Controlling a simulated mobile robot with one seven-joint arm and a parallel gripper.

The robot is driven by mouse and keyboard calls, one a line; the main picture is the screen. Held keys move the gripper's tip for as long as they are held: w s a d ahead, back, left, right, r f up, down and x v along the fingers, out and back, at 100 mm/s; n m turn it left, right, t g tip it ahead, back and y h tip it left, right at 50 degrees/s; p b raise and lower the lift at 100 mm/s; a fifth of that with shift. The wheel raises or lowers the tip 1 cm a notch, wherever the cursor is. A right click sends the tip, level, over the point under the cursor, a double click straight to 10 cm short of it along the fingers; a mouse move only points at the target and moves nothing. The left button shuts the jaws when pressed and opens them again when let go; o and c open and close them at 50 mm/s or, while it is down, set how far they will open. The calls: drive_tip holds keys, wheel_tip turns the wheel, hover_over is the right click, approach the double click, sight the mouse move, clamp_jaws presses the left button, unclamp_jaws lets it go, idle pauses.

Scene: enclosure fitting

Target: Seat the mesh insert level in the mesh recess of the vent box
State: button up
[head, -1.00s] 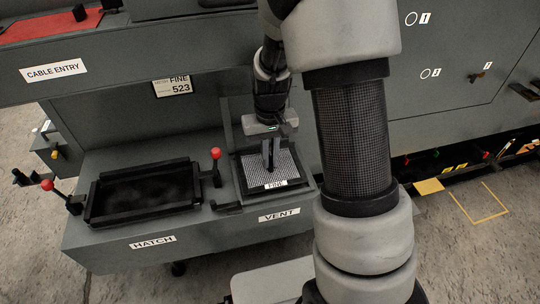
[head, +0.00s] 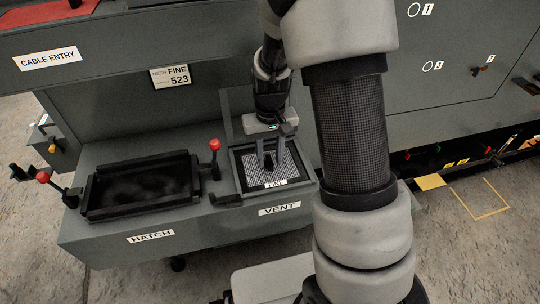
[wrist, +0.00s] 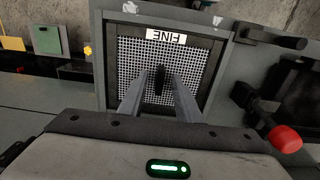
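The mesh insert (head: 252,170), a light grid labelled FINE, lies inside the dark-edged recess of the vent box (head: 310,184). In the wrist view the mesh (wrist: 200,62) sits inside the recess frame (wrist: 101,60), its edges roughly parallel to it. It looks flat, but I cannot tell whether every edge is fully down. A dark upright grip (wrist: 160,78) stands at its middle. My gripper (head: 272,166) is open above the mesh. Its two fingers (wrist: 161,75) stand either side of the grip, with visible gaps. The fingers hide part of the mesh.
The hatch box (head: 140,211) with a black-rimmed opening stands left of the vent. Red-knobbed levers (head: 214,145) flank it; one red knob (wrist: 286,138) shows close by in the wrist view. A grey wall with a FINE 523 card (head: 171,76) rises behind.

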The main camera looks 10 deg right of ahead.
wheel_tip(320, 180, up, 12)
drive_tip(key=p, duration=0.2)
drive_tip(key=s+r+t, duration=0.5)
drive_tip(key=s+r, duration=1)
drive_tip(key=s, duration=0.3)
wheel_tip(320, 180, up, 14)
drive_tip(key=p, duration=1.4)
drive_tip(key=shift+f+t, duration=0.15)
drive_tip(key=shift+t, duration=0.15)
drive_tip(key=shift+s, duration=0.1)
